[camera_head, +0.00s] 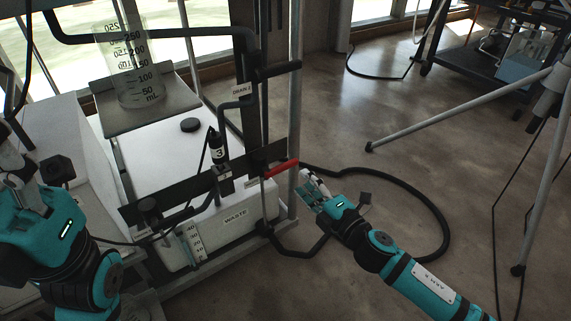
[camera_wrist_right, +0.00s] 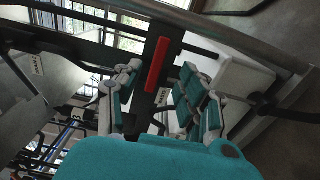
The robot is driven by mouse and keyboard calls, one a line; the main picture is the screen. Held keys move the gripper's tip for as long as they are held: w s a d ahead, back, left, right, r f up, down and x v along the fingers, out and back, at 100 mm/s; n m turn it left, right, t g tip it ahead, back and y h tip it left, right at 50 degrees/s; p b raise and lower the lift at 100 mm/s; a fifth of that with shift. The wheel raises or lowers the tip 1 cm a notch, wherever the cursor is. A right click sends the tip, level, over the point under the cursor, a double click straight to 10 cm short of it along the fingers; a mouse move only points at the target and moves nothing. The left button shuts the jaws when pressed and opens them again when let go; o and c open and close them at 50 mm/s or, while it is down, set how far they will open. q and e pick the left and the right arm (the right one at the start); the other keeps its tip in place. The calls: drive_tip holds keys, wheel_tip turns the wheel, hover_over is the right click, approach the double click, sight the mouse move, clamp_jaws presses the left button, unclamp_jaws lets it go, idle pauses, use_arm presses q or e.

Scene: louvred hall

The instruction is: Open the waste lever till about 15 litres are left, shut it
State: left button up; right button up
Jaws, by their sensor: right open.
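The red waste lever (camera_head: 281,168) sticks out to the right from the dark pipework, above the white tank labelled WASTE (camera_head: 250,206). A numbered scale (camera_head: 195,241) is on the tank's front; the liquid level is too small to read. My right gripper (camera_head: 307,187) is open and empty, just right of the lever's end and apart from it. In the right wrist view the red lever (camera_wrist_right: 157,65) lies ahead, between the lines of the two open fingers (camera_wrist_right: 160,78). My left arm is at the left edge; its gripper (camera_head: 14,160) is partly cut off.
A graduated clear vessel (camera_head: 138,75) stands on a grey shelf (camera_head: 170,107) at the upper left. An upright metal post (camera_head: 295,100) rises behind the lever. A black hose (camera_head: 430,205) loops on the floor. Tripod legs (camera_head: 450,115) stand at right.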

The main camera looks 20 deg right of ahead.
sight(289, 167)
drive_tip(key=x, duration=0.8)
drive_tip(key=shift+f, duration=0.1)
drive_tip(key=shift+p, duration=0.4)
clamp_jaws()
